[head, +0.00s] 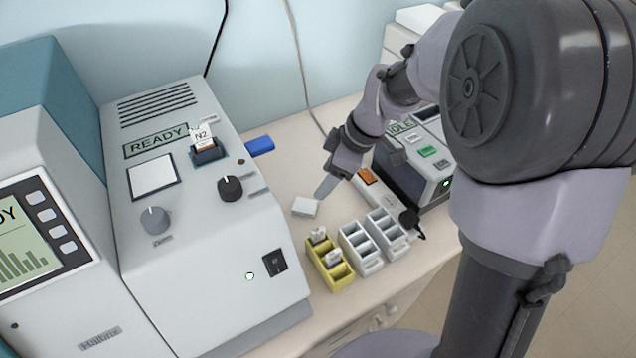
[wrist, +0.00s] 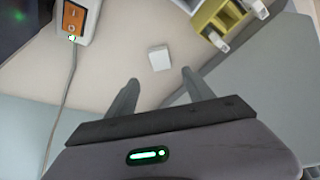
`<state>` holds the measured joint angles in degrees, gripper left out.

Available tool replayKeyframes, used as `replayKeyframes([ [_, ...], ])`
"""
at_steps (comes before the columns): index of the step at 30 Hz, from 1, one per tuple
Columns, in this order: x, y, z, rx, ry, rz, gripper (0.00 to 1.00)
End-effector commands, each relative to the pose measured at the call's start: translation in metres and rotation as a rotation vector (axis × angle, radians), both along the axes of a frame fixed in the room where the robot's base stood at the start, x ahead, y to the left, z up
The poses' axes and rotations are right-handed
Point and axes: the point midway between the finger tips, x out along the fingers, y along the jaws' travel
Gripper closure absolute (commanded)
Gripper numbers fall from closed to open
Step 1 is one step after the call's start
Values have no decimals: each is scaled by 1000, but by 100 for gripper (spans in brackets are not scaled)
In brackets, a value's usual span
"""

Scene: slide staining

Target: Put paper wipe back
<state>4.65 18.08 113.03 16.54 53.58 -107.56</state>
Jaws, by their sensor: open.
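My gripper (head: 325,187) is above the bench close to the pad, with one finger clearly visible in the head view. In the wrist view my gripper (wrist: 160,77) is open, its fingers apart with nothing between them.
A yellow rack (head: 342,272) holding labelled pieces stands beside two white racks (head: 361,250). The READY machine (head: 205,240) fills the left, with an N2 piece (head: 203,137) in its slot. An orange-switched box (head: 368,177) and the IDLE device (head: 425,160) stand behind.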

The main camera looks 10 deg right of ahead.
Motion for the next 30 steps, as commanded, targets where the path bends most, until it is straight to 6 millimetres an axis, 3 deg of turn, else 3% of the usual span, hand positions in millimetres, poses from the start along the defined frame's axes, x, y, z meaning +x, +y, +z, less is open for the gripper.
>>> replayKeyframes([
  [2,-4,-2,12,0,1,-28,39],
  [5,-31,-1,47,8,19,-216,39],
  [9,-105,-3,102,77,61,-703,39],
  [12,-154,-7,119,169,84,-1036,39],
  [15,-189,-11,122,265,101,-1283,39],
  [20,-211,-15,120,351,120,-1463,39],
  [27,-212,-15,119,357,124,-1478,39],
  [30,-212,-15,102,357,123,-1477,39],
])
